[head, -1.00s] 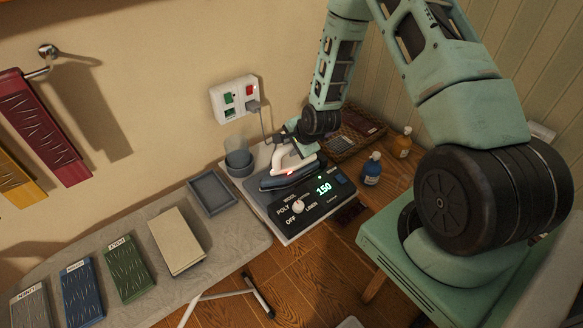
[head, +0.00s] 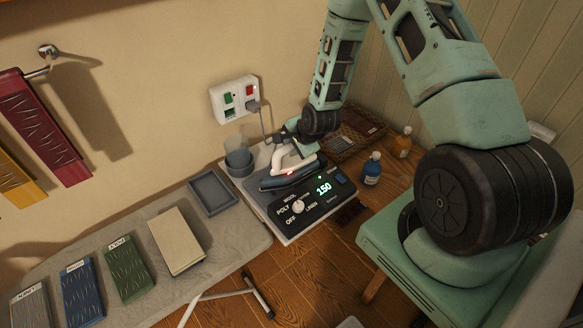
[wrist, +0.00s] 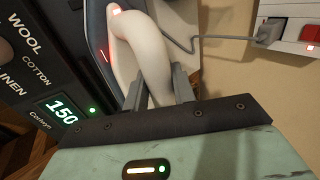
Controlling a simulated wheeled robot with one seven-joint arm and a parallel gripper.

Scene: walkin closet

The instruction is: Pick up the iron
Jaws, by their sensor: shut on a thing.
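The iron (head: 287,176) has a white handle and a dark body and sits on its base station (head: 310,205), which has a dial and a lit display reading 150. My gripper (head: 291,140) is at the iron's handle from above and behind. In the wrist view my two grey fingers (wrist: 160,90) are on either side of the white handle (wrist: 150,45), shut on it. The iron's underside is hidden, so I cannot tell whether it touches the base.
A cord runs from the iron to the wall socket panel (head: 234,98). A grey cup (head: 239,162) stands left of the iron, and a blue bottle (head: 371,168) and orange bottle (head: 402,142) stand right. A wicker basket (head: 342,146) is behind. An ironing board (head: 225,240) with a grey tray (head: 213,192) and folded cloths lies left.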

